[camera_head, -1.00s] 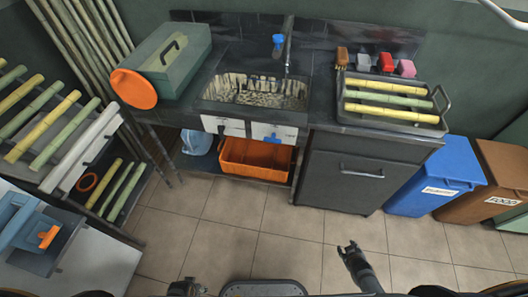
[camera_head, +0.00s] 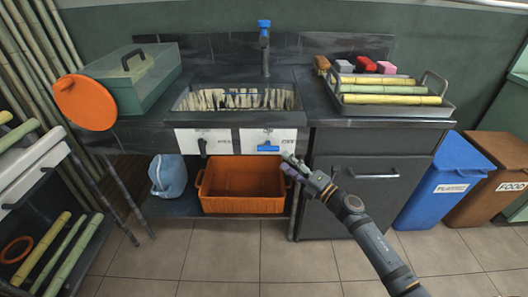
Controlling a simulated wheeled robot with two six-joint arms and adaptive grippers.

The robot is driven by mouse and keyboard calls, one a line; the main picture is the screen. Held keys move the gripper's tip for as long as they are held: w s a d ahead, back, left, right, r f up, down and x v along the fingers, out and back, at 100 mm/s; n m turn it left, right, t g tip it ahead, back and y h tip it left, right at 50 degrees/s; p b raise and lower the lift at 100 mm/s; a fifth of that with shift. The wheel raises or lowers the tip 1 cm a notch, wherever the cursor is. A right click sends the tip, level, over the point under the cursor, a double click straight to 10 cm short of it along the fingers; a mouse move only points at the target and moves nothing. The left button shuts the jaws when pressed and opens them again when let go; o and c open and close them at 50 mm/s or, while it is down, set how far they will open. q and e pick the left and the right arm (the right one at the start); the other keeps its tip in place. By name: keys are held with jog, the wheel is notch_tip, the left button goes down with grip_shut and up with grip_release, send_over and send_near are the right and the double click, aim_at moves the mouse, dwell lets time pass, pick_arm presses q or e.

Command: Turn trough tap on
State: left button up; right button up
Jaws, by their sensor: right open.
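The sink trough (camera_head: 238,98) is set in the dark counter, with a tall faucet (camera_head: 264,62) behind it that has a blue top. Two white panels are on its front. The left panel (camera_head: 185,141) carries a black lever (camera_head: 203,147); the right panel (camera_head: 288,135) carries a blue handle (camera_head: 268,148) lying level, with small lettering above and beside it. My right gripper (camera_head: 288,162) is open and empty, just right of and slightly below the blue handle, apparently apart from it. My left gripper is not in view.
An orange crate (camera_head: 242,188) and a blue jug (camera_head: 167,176) sit on the shelf below. A grey cabinet (camera_head: 345,207) stands right of them. A metal tray (camera_head: 395,110) of cane pieces rests on the counter. Blue (camera_head: 440,185) and brown (camera_head: 490,180) bins stand at right.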

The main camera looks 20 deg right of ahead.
aim_at(269, 149)
jog(key=x, duration=0.8)
jog(key=shift+w+a, duration=0.15)
jog(key=shift+w, duration=0.2)
grip_shut()
